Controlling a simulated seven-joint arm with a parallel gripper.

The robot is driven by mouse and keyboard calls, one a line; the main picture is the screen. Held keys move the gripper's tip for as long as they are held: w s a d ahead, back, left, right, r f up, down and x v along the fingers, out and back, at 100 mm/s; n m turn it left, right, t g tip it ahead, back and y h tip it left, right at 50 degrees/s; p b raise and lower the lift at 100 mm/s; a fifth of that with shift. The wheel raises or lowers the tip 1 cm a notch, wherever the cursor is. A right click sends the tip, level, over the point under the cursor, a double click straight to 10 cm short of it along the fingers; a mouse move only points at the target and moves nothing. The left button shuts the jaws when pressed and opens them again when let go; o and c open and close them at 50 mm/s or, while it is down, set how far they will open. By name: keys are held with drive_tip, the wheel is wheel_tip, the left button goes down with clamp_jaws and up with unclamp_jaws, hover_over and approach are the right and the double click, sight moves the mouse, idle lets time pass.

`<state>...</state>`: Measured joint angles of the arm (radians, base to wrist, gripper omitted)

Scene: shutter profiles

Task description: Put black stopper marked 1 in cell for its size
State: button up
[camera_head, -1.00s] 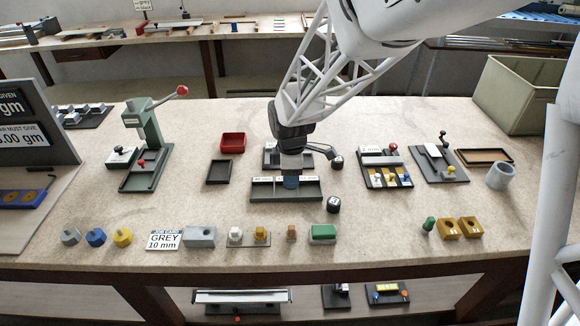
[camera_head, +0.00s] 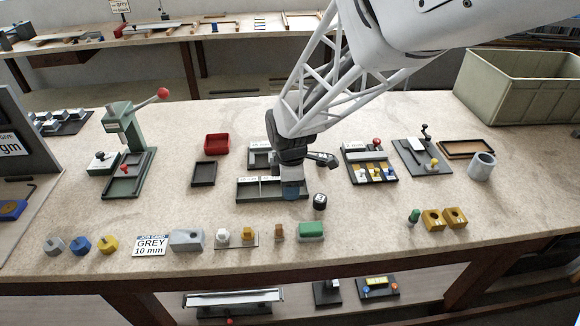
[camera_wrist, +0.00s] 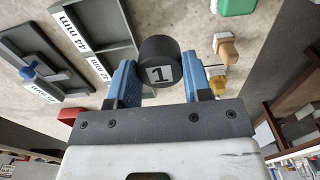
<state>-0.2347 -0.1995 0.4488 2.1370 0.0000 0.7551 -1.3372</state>
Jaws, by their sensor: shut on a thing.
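The black stopper (camera_wrist: 158,52) marked 1 is between the blue fingers of my gripper (camera_wrist: 160,72), which is shut on it. Its white label faces the wrist camera. In the head view my gripper (camera_head: 291,190) is at the right end of the grey front tray (camera_head: 262,195), and the held stopper is hidden behind a finger. In the wrist view the tray (camera_wrist: 113,25) has labels reading 44 mm and 42 mm, just left of the stopper. I cannot tell how high the stopper is above it.
Another black piece (camera_head: 320,201) with a white mark stands on the table right of the tray. A red bin (camera_head: 217,143) and a small dark tray (camera_head: 204,174) are left.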

drive_tip(key=s+d, duration=0.1)
drive_tip(key=s, duration=0.2)
drive_tip(key=s+d, duration=0.2)
drive_tip(key=s, duration=0.1)
drive_tip(key=s+d, duration=0.2)
drive_tip(key=shift+s+f, duration=0.3)
drive_tip(key=shift+s, duration=0.1)
drive_tip(key=shift+w+a, duration=0.1)
drive_tip(key=shift+w, duration=0.05)
drive_tip(key=w+a, duration=0.1)
drive_tip(key=w, duration=0.4)
drive_tip(key=w+f, duration=0.1)
drive_tip(key=w, duration=0.4)
drive_tip(key=w+a, duration=0.1)
drive_tip(key=w, duration=0.4)
drive_tip(key=shift+w+a+f, duration=0.25)
drive_tip(key=shift+w+a, duration=0.05)
drive_tip(key=shift+f, duration=1.75)
drive_tip(key=shift+f, duration=0.15)
drive_tip(key=o, duration=1)
